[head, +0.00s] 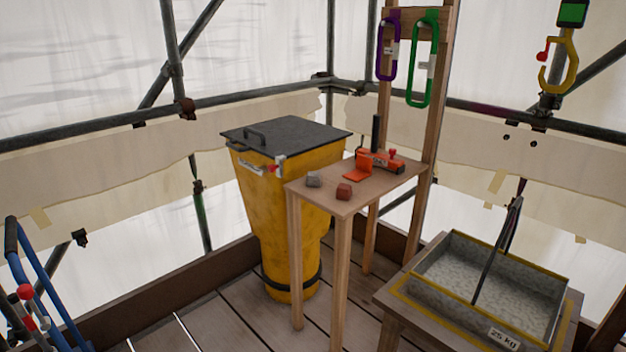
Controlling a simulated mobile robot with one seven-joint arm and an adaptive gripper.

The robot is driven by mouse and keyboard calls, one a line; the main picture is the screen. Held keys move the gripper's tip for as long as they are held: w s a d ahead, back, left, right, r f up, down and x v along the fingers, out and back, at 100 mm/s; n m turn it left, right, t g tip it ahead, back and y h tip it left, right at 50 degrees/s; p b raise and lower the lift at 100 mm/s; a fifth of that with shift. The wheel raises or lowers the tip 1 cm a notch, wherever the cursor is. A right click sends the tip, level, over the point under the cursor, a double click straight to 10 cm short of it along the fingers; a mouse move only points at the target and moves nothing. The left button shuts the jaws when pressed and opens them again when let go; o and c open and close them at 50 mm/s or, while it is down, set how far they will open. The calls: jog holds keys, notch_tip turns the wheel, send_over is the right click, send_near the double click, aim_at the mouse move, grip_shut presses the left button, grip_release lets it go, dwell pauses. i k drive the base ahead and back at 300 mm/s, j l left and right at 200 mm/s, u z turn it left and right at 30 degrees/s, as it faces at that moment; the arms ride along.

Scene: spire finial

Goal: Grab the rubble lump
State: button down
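Two small lumps lie on the narrow wooden table. One is a grey, stone-like lump (313,179) near the table's left edge. The other is a reddish-brown lump (344,190) near its front corner. The two are a little apart, and I cannot tell for sure which one is the rubble lump. Both show unobstructed in the head view. My gripper is not in view.
An orange-red tool with a black upright handle (380,162) sits behind the lumps on the wooden table (375,190). A yellow chute (285,200) with a grey lid (285,136) stands close left. A 25 KG tray (450,308) is at right, a blue frame (38,285) at left.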

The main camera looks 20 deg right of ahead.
aim_at(314, 179)
jog(key=k+z, duration=0.15)
jog(key=k, duration=0.5)
jog(key=z, duration=1.4)
jog(key=i+j+z, duration=0.1)
jog(key=j+z, duration=0.15)
jog(key=j, duration=0.2)
jog(key=j+z, duration=0.25)
jog(key=j, duration=1.65)
jog(key=i+j, duration=0.1)
jog(key=j, duration=1.35)
